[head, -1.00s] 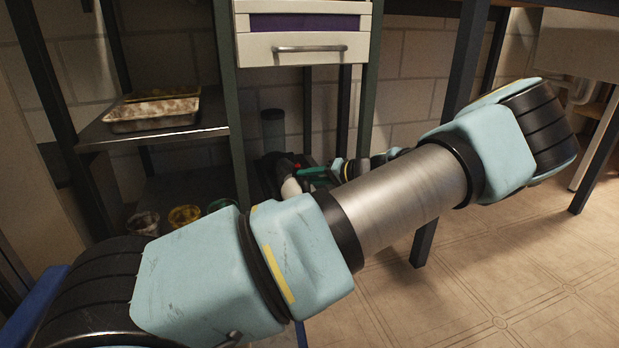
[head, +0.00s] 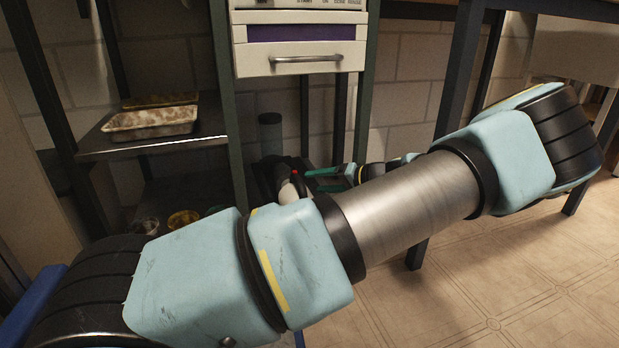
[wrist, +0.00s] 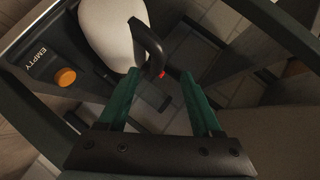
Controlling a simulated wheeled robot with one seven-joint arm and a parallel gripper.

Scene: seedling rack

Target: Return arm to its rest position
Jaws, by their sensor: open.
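My gripper (head: 312,180) shows low behind my arm in the head view, its two green fingers spread and pointing left. In the wrist view my gripper (wrist: 158,88) is open with nothing between the fingers. A white rounded object (wrist: 108,35) with a black curved handle and a small red spot lies just beyond the fingertips. It also shows as a white object (head: 288,190) left of the gripper in the head view. I cannot tell from these views whether the fingers touch it. My arm crosses the head view and hides part of the gripper's surroundings.
A dark panel marked EMPTY (wrist: 42,62) has an orange disc (wrist: 66,77). A drawer unit (head: 300,58) stands above the gripper. A shelf at left holds trays (head: 150,122), with a yellow pot (head: 184,218) below. Dark table legs stand at right, with open tiled floor (head: 500,280).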

